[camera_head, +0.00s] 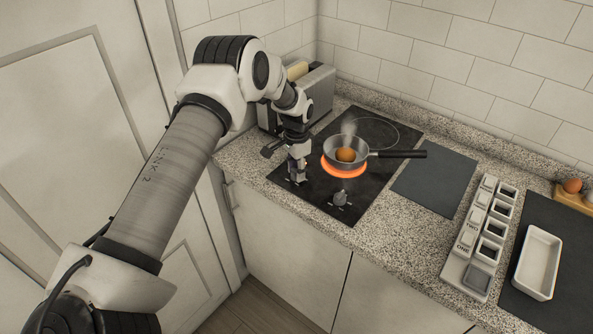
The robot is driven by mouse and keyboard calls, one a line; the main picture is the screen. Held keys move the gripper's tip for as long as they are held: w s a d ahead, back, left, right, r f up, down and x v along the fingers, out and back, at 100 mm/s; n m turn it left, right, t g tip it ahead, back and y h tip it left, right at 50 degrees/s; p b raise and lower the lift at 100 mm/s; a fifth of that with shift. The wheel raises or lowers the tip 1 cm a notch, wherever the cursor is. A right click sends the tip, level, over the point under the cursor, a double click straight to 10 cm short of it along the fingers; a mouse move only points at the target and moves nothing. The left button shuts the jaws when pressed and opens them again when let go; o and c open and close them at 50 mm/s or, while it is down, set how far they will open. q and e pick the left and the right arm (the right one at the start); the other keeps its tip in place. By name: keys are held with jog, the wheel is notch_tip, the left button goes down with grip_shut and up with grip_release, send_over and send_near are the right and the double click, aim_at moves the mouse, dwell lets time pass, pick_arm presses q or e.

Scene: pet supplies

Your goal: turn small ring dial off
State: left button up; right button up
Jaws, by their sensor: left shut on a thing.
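A black cooktop (370,185) is set in the granite counter. Its front ring (345,173) glows orange under a small frying pan (366,153) holding a round orange-brown food, with steam above. The back ring (372,133) is dark. My left gripper (298,174) points down at the cooktop's front left and is shut on a dial there, which it mostly hides. A second dial (340,199) stands free to its right. I cannot read any dial markings. My right gripper is not in view.
A metal toaster (318,90) stands behind my left arm, close to its wrist. The pan's handle (402,154) points right over the cooktop edge. Right of it lie a dark mat (433,178), a rack of labelled containers (464,240) and a white tray (539,262).

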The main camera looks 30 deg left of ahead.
pick_arm(q)
jog(key=n, duration=0.4)
jog(key=shift+s+f+n, duration=0.25)
jog(key=shift+f+n, duration=0.05)
jog(key=n, duration=0.4)
jog(key=shift+d+n, duration=0.1)
jog(key=shift+n, duration=0.2)
jog(key=n, duration=0.4)
jog(key=shift+p, duration=0.4)
jog(key=shift+n, duration=2.2)
jog(key=o, duration=1.1)
jog(key=shift+r, duration=0.1)
jog(key=shift+o, duration=0.3)
jog(key=shift+w, duration=0.15)
